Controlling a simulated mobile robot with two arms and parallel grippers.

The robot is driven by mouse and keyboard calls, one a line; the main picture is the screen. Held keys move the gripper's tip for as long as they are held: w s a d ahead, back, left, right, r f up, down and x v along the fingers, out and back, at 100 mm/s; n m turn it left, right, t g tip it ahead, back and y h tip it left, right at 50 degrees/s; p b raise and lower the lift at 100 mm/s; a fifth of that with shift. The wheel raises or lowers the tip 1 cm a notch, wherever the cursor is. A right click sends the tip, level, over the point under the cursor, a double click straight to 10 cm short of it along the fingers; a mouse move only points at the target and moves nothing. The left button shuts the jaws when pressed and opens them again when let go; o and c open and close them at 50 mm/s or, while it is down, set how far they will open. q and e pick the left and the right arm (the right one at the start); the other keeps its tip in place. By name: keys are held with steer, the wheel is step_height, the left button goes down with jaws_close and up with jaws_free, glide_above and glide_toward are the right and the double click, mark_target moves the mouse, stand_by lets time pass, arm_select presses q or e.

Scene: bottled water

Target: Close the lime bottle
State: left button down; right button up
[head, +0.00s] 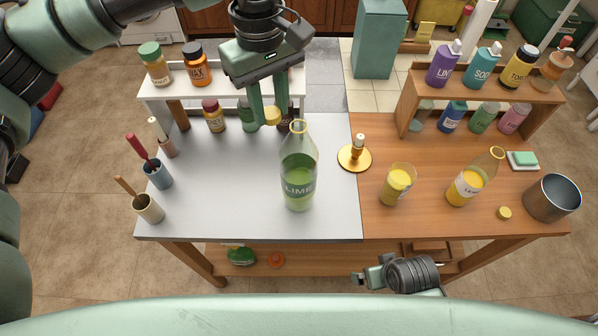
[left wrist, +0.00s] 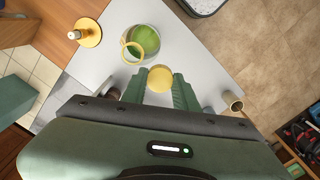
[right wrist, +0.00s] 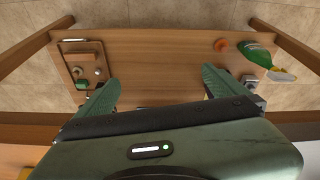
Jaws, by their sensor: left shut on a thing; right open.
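The lime bottle (head: 298,178) stands upright on the grey half of the table, with green liquid inside and an open neck with a yellow ring. In the left wrist view the lime bottle (left wrist: 143,42) shows from above. My left gripper (head: 271,119) is shut on a yellow cap (head: 272,116), which also shows between the fingers in the left wrist view (left wrist: 160,77). The cap is apart from the bottle, just behind and left of its neck in the head view. My right gripper (right wrist: 160,84) is open and empty, low in front of the table, above the lower shelf.
A gold candle holder (head: 354,158) stands right of the bottle. Further right are a yellow glass (head: 397,184), a lemon bottle (head: 474,178), a loose yellow cap (head: 504,213) and a metal pot (head: 552,198). Small bottles and cups stand at the left and back.

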arm_select(q)
steer(key=shift+n, duration=0.8)
steer(key=d+r, duration=0.2)
steer(key=r, duration=0.1)
steer(key=d+r+p, duration=0.1)
steer(key=shift+w+d+r, duration=0.15)
steer(key=shift+w+d, duration=0.15)
steer(key=shift+w, duration=0.1)
arm_select(e)
step_height(320, 180, up, 11)
steer(key=w+a+t, duration=0.2)
steer(key=w, duration=0.1)
steer(key=n+t+y, duration=0.5)
steer(key=t+y, duration=0.4)
glide_toward(309, 180)
steer(key=w, duration=0.1)
steer(key=w+a+f, duration=0.1)
steer(key=w, duration=0.1)
steer(key=w+a+f, duration=0.1)
steer(key=shift+w+a+f, duration=0.15)
steer(key=shift+w+f, duration=0.05)
steer(key=shift+w, duration=0.15)
arm_select(q)
steer(key=shift+w+d+r+n, duration=0.1)
steer(key=shift+d+r+n, duration=0.2)
steer(key=shift+d+r, duration=0.3)
arm_select(e)
steer(key=shift+s+a+r+t+y, duration=0.15)
steer(key=shift+s+r+t+y, duration=0.1)
steer(key=shift+r+t+y, duration=0.3)
